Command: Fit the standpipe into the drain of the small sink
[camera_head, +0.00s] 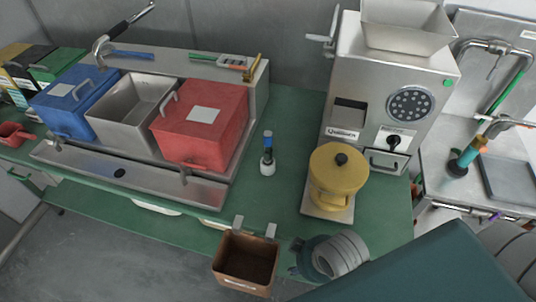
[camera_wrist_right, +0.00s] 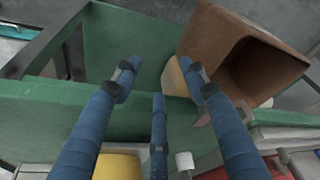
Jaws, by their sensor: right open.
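I cannot surely pick out the standpipe. A short upright piece with a blue top and whitish base (camera_head: 267,154) stands on the green counter. A teal-and-orange tube (camera_head: 467,157) leans on the steel unit at the right. The small sink is also not certain; that steel unit (camera_head: 436,160) has a tap (camera_head: 490,46) above it, and its drain is not clearly seen. My right gripper (camera_wrist_right: 157,82) has its three blue fingers spread and empty, near the counter's front edge beside a brown bin (camera_wrist_right: 245,55). My left gripper is not in view.
On the counter (camera_head: 285,115) stand a steel grinder (camera_head: 365,90) with a yellow pot (camera_head: 338,178), and a blue box (camera_head: 74,100), open steel pan (camera_head: 132,105) and red box (camera_head: 200,122). The brown bin (camera_head: 246,262) is at the front edge. Counter around the blue-topped piece is clear.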

